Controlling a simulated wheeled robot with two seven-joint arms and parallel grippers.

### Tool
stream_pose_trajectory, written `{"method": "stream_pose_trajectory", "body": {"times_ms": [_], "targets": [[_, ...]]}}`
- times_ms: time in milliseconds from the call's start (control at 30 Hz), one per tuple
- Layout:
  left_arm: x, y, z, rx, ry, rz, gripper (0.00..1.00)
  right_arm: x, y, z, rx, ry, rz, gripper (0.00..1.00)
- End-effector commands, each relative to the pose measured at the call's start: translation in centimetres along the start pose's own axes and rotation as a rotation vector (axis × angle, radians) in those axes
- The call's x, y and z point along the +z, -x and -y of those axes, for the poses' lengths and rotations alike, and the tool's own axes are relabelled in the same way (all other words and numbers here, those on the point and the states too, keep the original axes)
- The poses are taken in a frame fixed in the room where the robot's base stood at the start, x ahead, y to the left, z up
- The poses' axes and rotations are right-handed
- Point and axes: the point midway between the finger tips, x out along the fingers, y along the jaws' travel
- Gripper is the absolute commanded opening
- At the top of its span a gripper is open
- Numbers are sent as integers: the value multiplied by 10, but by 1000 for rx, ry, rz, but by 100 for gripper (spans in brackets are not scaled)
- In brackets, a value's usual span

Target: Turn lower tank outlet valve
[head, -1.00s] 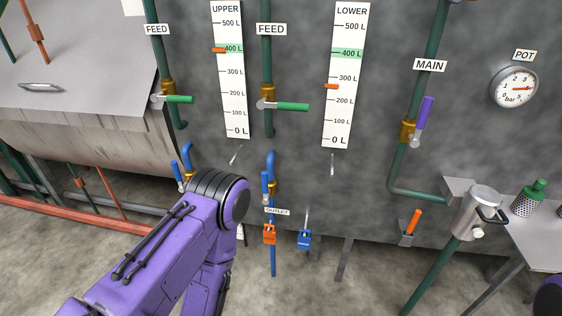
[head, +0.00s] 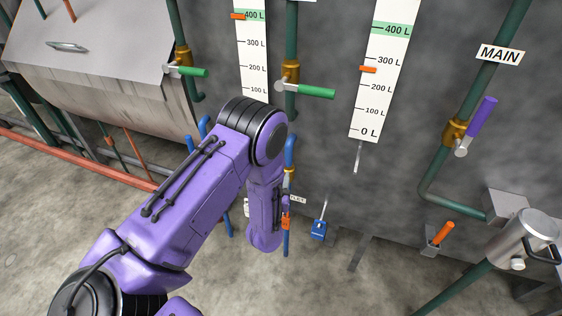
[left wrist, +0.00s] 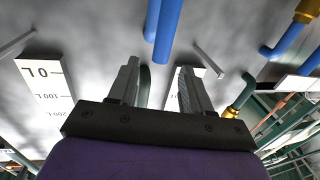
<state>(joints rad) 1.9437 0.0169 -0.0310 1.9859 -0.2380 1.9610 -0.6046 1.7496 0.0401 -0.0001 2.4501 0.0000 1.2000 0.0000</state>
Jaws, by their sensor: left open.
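A blue outlet pipe (head: 290,150) with a brass fitting (head: 290,173) runs down the wall below the second FEED valve. My left arm covers part of it, and its valve handle is not clearly visible. The OUTLET label (head: 299,199) beside it is partly hidden. In the left wrist view, my left gripper (left wrist: 158,68) is open and empty, with a blue pipe (left wrist: 166,30) beyond the gap between its fingers, apart from them. The left fingertips are hidden in the head view. My right gripper is not in view.
Another blue pipe (head: 204,126) stands left of my arm. Green-handled FEED valves (head: 316,92) are above; the purple-handled MAIN valve (head: 480,118) is right.

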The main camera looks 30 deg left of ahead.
Motion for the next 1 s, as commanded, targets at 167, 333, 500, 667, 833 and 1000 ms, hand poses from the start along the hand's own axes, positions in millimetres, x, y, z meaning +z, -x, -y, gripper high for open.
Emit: {"method": "stream_pose_trajectory", "body": {"times_ms": [167,333,500,667,833,1000], "targets": [[-2,-41,2,-5,3,1,49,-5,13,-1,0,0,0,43],[0,-66,2,-3,2,3,49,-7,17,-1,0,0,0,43],[1,-73,2,-3,1,4,49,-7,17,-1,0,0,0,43],[2,-72,2,-2,1,5,49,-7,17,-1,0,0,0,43],[1,-72,2,-3,1,5,0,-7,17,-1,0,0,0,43],[2,-72,3,-4,-1,5,0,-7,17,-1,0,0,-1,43]]}}
